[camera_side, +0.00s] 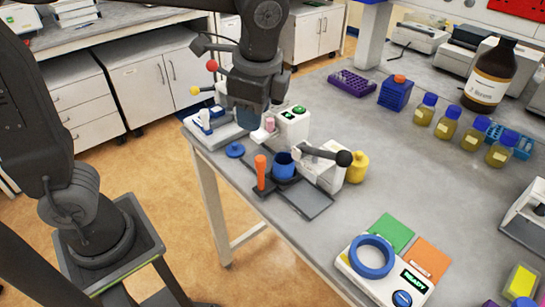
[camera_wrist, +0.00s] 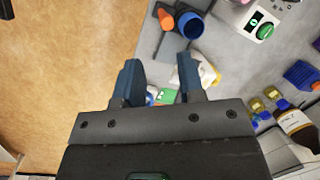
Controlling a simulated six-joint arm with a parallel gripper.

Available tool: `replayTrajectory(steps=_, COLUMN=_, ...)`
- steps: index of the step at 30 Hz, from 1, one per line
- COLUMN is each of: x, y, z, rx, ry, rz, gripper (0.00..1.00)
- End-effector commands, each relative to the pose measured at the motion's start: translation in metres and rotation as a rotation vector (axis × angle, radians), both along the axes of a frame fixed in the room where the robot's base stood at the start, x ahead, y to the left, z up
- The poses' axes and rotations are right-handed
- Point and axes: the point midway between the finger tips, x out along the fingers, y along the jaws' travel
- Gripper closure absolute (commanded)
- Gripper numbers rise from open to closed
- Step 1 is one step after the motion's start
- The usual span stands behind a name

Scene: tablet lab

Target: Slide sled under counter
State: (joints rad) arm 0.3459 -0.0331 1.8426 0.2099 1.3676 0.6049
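A blue cup (camera_side: 284,167) stands beside the handle; both also show at the top of the wrist view, the handle (camera_wrist: 166,19) left of the cup (camera_wrist: 190,24). The white counter (camera_side: 293,124) with a green button stands behind the sled, and shows in the wrist view (camera_wrist: 250,22). My gripper (camera_wrist: 158,72) is open and empty, its blue fingers spread. In the side view it (camera_side: 249,118) hangs beyond the handle, left of the counter.
A white press (camera_side: 325,172) with a black-knobbed lever stands right of the cup. A white scale (camera_side: 375,283) with a blue ring is at the front right.

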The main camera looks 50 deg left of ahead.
Motion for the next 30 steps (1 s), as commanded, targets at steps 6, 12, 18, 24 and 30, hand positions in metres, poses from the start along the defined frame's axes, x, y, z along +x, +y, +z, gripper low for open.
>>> replayTrajectory(steps=6, x=0.029, y=-0.041, z=-0.016, rx=0.129, ry=0.172, rz=-0.277, gripper=0.85)
replayTrajectory(steps=12, x=0.034, y=-0.051, z=-0.024, rx=0.164, ry=0.224, rz=-0.352, gripper=1.0)
replayTrajectory(steps=18, x=0.032, y=-0.041, z=-0.047, rx=0.164, ry=0.226, rz=-0.35, gripper=1.0)
replayTrajectory(steps=24, x=0.029, y=-0.028, z=-0.081, rx=0.163, ry=0.225, rz=-0.348, gripper=1.0)
replayTrajectory(steps=30, x=0.028, y=-0.018, z=-0.106, rx=0.162, ry=0.222, rz=-0.348, gripper=1.0)
